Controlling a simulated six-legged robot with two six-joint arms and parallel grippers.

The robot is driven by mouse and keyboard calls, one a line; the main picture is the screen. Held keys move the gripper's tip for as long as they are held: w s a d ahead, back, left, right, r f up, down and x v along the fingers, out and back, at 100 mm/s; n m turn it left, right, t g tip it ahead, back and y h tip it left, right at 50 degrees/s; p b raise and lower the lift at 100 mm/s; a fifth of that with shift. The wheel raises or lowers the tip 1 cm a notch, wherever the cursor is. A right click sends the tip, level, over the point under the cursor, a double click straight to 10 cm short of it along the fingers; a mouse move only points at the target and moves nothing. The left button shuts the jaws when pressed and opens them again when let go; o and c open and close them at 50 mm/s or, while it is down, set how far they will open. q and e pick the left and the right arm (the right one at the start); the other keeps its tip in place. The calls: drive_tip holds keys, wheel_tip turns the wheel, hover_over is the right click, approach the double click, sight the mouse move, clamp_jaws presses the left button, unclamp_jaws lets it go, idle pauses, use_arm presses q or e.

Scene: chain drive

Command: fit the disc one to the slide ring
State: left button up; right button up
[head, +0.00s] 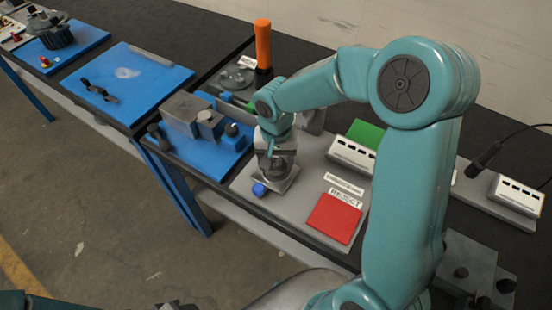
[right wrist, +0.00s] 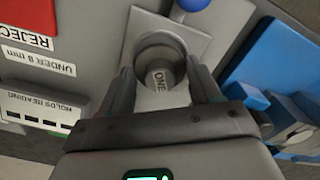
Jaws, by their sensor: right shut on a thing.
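My right gripper (head: 277,162) points down over a pale square plate (head: 287,184) on the grey board. In the right wrist view its two fingers (right wrist: 163,82) close on a grey round piece (right wrist: 160,50) with a dark hollow. A blue knob (head: 259,190) is at the plate's near corner. Of my left arm only bits show at the bottom left edge; its jaws are unclear.
A red REJECT pad (head: 334,218) and a green pad (head: 366,133) lie on the board, with a white labelled box (head: 352,155) between. A blue fixture (head: 205,135) stands left of the gripper. An orange upright handle (head: 263,44) rises behind.

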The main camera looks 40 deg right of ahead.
sight(276, 163)
drive_tip(key=shift+b, duration=0.6)
idle(1.2)
drive_tip(key=shift+f+b, duration=0.85)
drive_tip(key=o, duration=1.3)
drive_tip(key=shift+r, duration=0.1)
wheel_tip(276, 163, up, 16)
drive_tip(key=shift+r, duration=0.15)
drive_tip(key=shift+s, duration=0.15)
